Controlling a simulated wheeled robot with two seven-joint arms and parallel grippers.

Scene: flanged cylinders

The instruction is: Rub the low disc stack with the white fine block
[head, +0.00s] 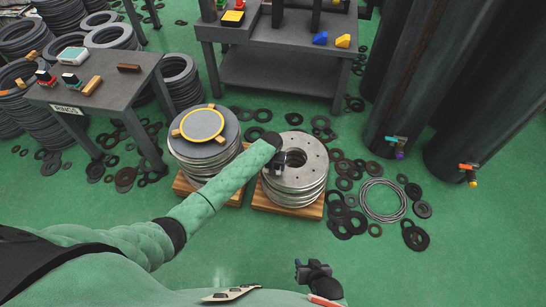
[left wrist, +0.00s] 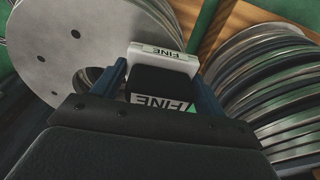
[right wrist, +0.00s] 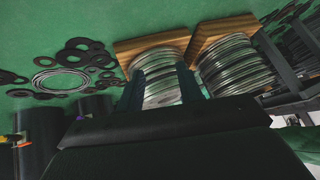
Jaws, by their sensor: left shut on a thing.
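The low disc stack (head: 308,166) is a pile of grey metal discs with a central hole and small holes on top, on a wooden pallet. My left gripper (head: 280,160) is over the left part of its top. In the left wrist view, my left gripper (left wrist: 160,85) is shut on the white fine block (left wrist: 165,55), a white piece marked FINE with a black part. The holed disc (left wrist: 65,50) is beside it. I cannot tell whether the block touches the disc. My right gripper (head: 313,272) is low at the front, open and empty in the right wrist view (right wrist: 160,90).
A taller stack (head: 203,150) with a yellow-ringed top stands close on the left. A small table (head: 118,92) labelled RINGS holds several blocks. A workbench (head: 280,70) is behind. Loose rings and a wire coil (head: 382,200) lie on the floor; dark columns stand right.

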